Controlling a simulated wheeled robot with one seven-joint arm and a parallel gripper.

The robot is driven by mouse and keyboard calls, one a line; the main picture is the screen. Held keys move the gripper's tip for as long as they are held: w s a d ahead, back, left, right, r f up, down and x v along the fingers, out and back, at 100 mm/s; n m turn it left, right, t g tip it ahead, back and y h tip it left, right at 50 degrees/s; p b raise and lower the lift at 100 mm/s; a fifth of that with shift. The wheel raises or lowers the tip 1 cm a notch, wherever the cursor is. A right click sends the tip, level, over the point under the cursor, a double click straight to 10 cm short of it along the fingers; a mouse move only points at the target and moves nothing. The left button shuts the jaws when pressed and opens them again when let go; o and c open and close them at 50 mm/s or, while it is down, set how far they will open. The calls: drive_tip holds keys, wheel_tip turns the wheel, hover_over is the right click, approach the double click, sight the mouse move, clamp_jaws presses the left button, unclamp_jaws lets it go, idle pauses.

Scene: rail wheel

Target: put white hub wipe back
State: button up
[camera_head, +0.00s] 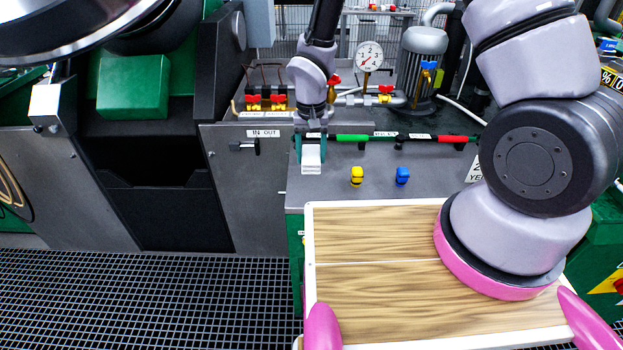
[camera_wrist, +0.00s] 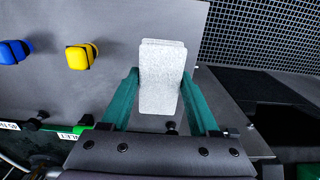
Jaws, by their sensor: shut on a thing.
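The white hub wipe (camera_head: 311,157) is a small pale folded pad at the front left of the grey machine top. It also shows in the wrist view (camera_wrist: 161,78) as a light grey block between the two green fingers. My gripper (camera_head: 311,148) is shut on the wipe from both sides and points down over the grey panel. In the wrist view my gripper (camera_wrist: 158,95) has a finger at each side of the wipe. Whether the wipe touches the panel below is hard to tell.
A yellow knob (camera_head: 356,176) and a blue knob (camera_head: 402,176) stand to the right of the wipe. A bar with green and red parts (camera_head: 400,138) runs behind them. A wooden-topped tray (camera_head: 380,300) is in front. A dark opening (camera_head: 165,205) lies left.

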wheel_tip(320, 180, down, 7)
drive_tip(key=shift+f, duration=0.15)
drive_tip(key=o, duration=1.2)
wheel_tip(320, 180, up, 12)
drive_tip(key=shift+r, duration=0.15)
wheel_tip(320, 180, up, 8)
drive_tip(key=t, duration=0.1)
hover_over(311, 184)
drive_tip(key=w+d, duration=0.2)
drive_tip(key=d, duration=0.2)
drive_tip(key=d+r+m+t, duration=0.2)
drive_tip(key=d+r, duration=0.6)
drive_tip(key=r, duration=0.5)
drive_tip(key=s+d+r+t, duration=0.1)
drive_tip(key=s+d+r, duration=0.2)
drive_tip(key=s+r, duration=0.1)
drive_tip(key=s+d+r+m+t+y, duration=0.1)
drive_tip(key=s+d+r, duration=0.3)
drive_tip(key=s+r, duration=0.1)
drive_tip(key=s+d+r+t+y, duration=0.1)
drive_tip(key=s+d+r+t, duration=0.1)
drive_tip(key=s+r, duration=0.3)
drive_tip(key=shift+s+d+r+m, duration=0.15)
drive_tip(key=shift+d+r+m, duration=0.15)
drive_tip(key=shift+d+r, duration=0.6)
